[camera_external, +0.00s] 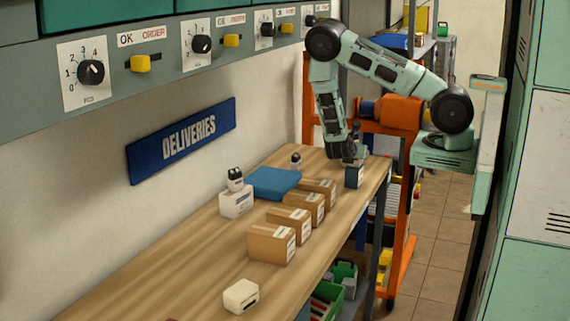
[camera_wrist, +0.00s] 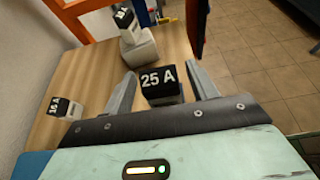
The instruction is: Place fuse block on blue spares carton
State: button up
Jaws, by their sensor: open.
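A fuse block with a black top marked "25 A" shows between my fingers in the wrist view (camera_wrist: 160,82). My gripper (camera_wrist: 164,84) is open, with one finger on either side of the block and gaps visible. In the external view my gripper (camera_external: 348,156) points down near the far end of the bench, just above a small dark block (camera_external: 354,176) that appears to be this fuse block. The flat blue carton (camera_external: 272,183) lies on the bench to the left; its top looks bare. A blue corner, probably the carton, shows in the wrist view (camera_wrist: 36,164).
A similar block (camera_external: 296,161) stands behind the carton. A white box (camera_external: 236,202) bears another block. Several brown cartons (camera_external: 271,244) line the bench front. The wrist view shows a pale box (camera_wrist: 139,50) with a block on top beyond my fingers. An orange rack (camera_external: 397,110) stands beyond.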

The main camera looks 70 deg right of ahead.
jog(key=s+a+r+m+y+b, duration=0.1)
jog(key=s+a+r+m+y, duration=0.2)
jog(key=a, duration=1)
jog(key=s+a+r+m+y+b, duration=0.1)
jog(key=s+a+r+m+y, duration=0.2)
jog(key=a, duration=1.1)
jog(key=s+a+r+m+y+b, duration=0.1)
jog(key=s+a+r+m+y, duration=0.3)
jog(key=s+a+r+y, duration=0.4)
jog(key=s+a+r, duration=0.1)
jog(key=a+r, duration=0.1)
jog(key=a, duration=0.3)
jog(key=shift+s+a+b, duration=0.2)
jog(key=shift+b, duration=0.15)
jog(key=shift+f+b, duration=0.35)
jog(key=shift+b, duration=0.05)
